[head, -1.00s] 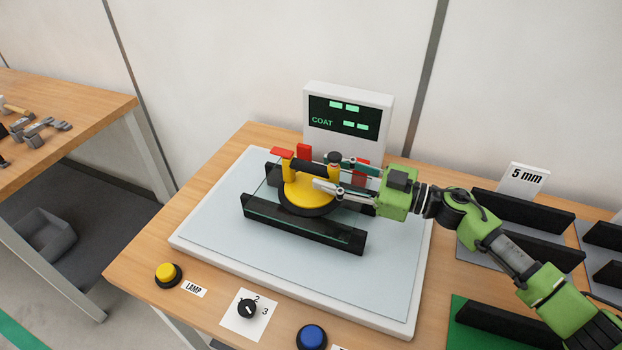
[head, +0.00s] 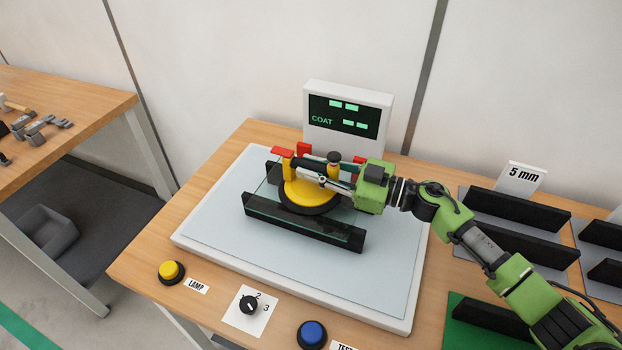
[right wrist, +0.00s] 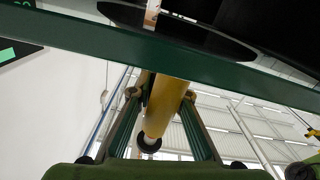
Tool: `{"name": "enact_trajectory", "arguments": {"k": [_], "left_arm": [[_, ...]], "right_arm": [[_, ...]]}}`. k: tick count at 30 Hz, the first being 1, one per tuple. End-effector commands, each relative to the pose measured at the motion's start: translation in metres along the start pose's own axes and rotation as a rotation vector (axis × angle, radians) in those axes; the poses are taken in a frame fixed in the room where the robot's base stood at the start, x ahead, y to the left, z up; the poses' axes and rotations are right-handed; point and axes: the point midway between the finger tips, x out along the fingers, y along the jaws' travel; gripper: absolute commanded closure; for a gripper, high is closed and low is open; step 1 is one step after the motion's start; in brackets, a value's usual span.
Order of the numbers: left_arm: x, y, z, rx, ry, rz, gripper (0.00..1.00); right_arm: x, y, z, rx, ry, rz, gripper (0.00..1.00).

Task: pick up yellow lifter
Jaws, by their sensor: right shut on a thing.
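The yellow lifter (head: 298,194) has a round yellow body with a black rim, a black handle and red tabs. It sits on the glass pane (head: 343,231), which stands between black rails on the light panel. My right gripper (head: 334,175) reaches in from the right and is shut on the lifter's handle end. In the right wrist view, a yellow post of the lifter (right wrist: 166,105) lies between the two fingers. My fingers hide part of the lifter's right side. My left gripper is not in view.
A display box reading COAT (head: 345,119) stands behind the lifter. A yellow button (head: 171,271), a dial (head: 248,305) and a blue button (head: 311,334) line the front edge. Black racks (head: 505,240) with a 5 mm sign (head: 523,177) stand at right.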

Motion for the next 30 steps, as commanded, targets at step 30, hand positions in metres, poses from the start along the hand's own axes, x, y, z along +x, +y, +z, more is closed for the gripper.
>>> {"name": "enact_trajectory", "arguments": {"k": [30], "left_arm": [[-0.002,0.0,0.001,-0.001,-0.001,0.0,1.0]], "right_arm": [[-0.002,-0.05,-0.117,-0.006,0.004,-0.002,1.0]]}}
